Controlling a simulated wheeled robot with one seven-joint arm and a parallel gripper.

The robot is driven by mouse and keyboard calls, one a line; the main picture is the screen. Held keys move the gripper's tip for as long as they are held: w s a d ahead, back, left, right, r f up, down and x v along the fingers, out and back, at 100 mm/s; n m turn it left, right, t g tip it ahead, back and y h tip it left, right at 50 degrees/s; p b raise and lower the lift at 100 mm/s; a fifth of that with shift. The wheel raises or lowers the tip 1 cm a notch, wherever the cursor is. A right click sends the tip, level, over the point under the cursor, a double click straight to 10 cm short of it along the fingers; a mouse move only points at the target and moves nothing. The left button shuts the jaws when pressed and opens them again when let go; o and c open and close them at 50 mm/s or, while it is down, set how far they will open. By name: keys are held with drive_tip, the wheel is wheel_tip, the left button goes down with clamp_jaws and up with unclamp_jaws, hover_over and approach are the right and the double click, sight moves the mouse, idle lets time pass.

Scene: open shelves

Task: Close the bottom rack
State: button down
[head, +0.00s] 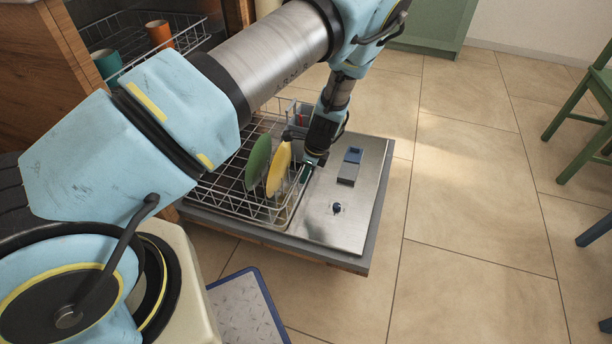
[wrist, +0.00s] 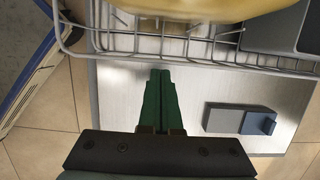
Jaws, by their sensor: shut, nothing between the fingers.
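The bottom rack (head: 228,192) is a grey wire basket pulled out over the lowered dishwasher door (head: 343,210). It holds a green plate (head: 258,161) and a yellow plate (head: 279,168) standing on edge. My gripper (head: 306,172) is at the rack's outer front edge, above the door. In the wrist view my gripper (wrist: 159,78) is shut and empty, its green fingers pointing at the rack's front wires (wrist: 190,62). I cannot tell whether the fingertips touch the wires. My arm hides part of the rack in the head view.
The upper rack (head: 130,42) holds an orange cup (head: 159,32) and a teal cup (head: 107,63). A blue-edged step or mat (head: 243,305) lies near the door's front left. The tiled floor between is clear.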

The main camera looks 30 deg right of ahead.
drive_tip(key=w+a+b, duration=0.4)
drive_tip(key=w+a, duration=3)
drive_tip(key=w, duration=0.3)
drive_tip(key=shift+a, duration=0.4)
drive_tip(key=shift+a+r, duration=0.1)
